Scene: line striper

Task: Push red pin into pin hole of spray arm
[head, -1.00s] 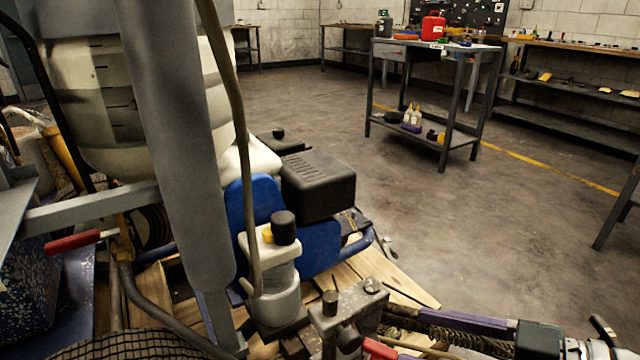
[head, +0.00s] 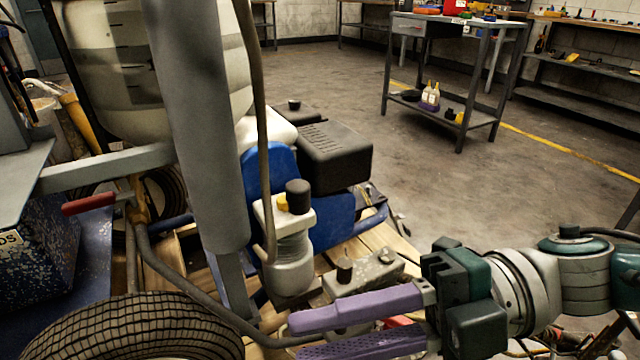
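My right gripper (head: 300,338) comes in from the lower right, with two long purple fingers pointing left. The fingers are apart with a gap between them, and I see nothing clearly held. They are in front of a grey metal block (head: 378,272) with a dark knob, low on the line striper. A small red part (head: 398,321) shows behind the fingers, mostly hidden; I cannot tell if it is the red pin. A red-gripped lever (head: 88,204) is at the left. The spray arm and its pin hole cannot be made out for certain. My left gripper is not in view.
The striper has a blue frame (head: 262,180), a black engine cover (head: 335,157), a white pump (head: 290,262) and a tyre (head: 130,330). A hose and a thick grey post stand in front. A grey cart (head: 447,100) is farther back; the floor between is clear.

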